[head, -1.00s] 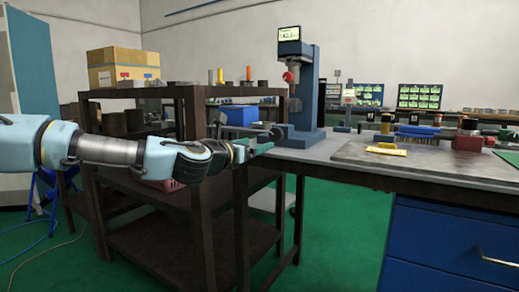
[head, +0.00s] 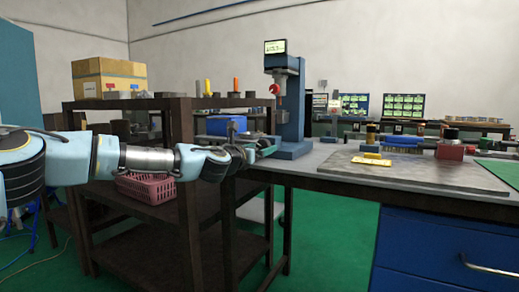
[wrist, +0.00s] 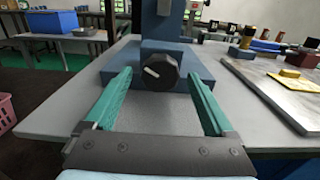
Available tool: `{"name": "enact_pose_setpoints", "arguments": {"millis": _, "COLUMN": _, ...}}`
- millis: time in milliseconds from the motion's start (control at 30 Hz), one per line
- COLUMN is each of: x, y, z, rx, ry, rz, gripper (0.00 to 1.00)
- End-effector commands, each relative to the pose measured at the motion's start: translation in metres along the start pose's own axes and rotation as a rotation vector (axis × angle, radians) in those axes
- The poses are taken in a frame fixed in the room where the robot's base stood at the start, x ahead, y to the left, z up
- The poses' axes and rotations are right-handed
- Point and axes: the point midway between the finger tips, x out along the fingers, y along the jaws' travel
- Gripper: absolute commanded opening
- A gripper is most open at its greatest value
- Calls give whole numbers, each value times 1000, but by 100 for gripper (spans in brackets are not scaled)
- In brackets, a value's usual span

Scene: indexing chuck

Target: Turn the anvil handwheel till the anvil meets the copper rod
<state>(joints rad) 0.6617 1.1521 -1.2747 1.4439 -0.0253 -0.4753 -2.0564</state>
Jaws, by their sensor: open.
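A black round knob with a white mark (wrist: 160,71), which looks like the anvil handwheel, sits on the front of the blue press's base (wrist: 196,62) in the wrist view. My gripper (wrist: 160,77) is open, its teal fingers to the left and right of the knob with gaps on both sides. The knob is not gripped. In the head view my gripper (head: 264,150) is at the left end of the bench, in front of the blue press (head: 291,110). It hides the knob there. I cannot make out the anvil or the copper rod in either view.

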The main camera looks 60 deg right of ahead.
Motion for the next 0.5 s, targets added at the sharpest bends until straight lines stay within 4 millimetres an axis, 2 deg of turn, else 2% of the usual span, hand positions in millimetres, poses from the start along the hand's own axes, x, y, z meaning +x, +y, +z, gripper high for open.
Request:
{"name": "enact_pose_setpoints", "arguments": {"millis": 167, "x": 0, "y": 0, "z": 0, "rx": 0, "ry": 0, "rz": 0, "gripper": 87}}
{"name": "enact_pose_setpoints", "arguments": {"millis": 500, "x": 0, "y": 0, "z": 0, "rx": 0, "ry": 0, "rz": 0, "gripper": 49}}
